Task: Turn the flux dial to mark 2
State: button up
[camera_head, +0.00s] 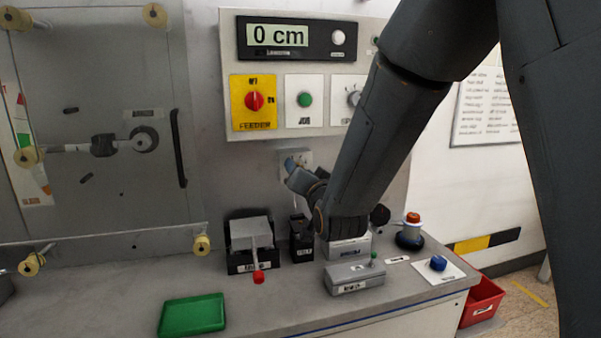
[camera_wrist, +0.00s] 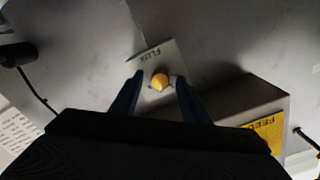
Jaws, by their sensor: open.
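The flux dial (camera_wrist: 160,82) is a round yellow-orange knob on a pale plate (camera_wrist: 150,62) lettered FLUX, in the middle of the wrist view. My gripper (camera_wrist: 160,79) is open, with one dark finger on each side of the knob. I cannot tell whether the fingers touch it. In the head view my gripper (camera_head: 292,168) is up against a small pale plate (camera_head: 306,158) on the wall below the control panel, and hides the knob there. The dial's marks and its pointer are too small or hidden to read.
The control panel (camera_head: 330,142) above has a "0 cm" display (camera_head: 282,36), a yellow FEEDER switch (camera_head: 254,101) and a green button (camera_head: 304,99). Below, the bench holds a red-tipped lever box (camera_head: 249,240), a green tray (camera_head: 193,314) and a blue knob (camera_head: 438,263).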

jog(key=b+v, duration=0.1)
jog(key=v, duration=0.6)
jog(key=shift+s, duration=0.3)
jog(key=shift+d, duration=0.1)
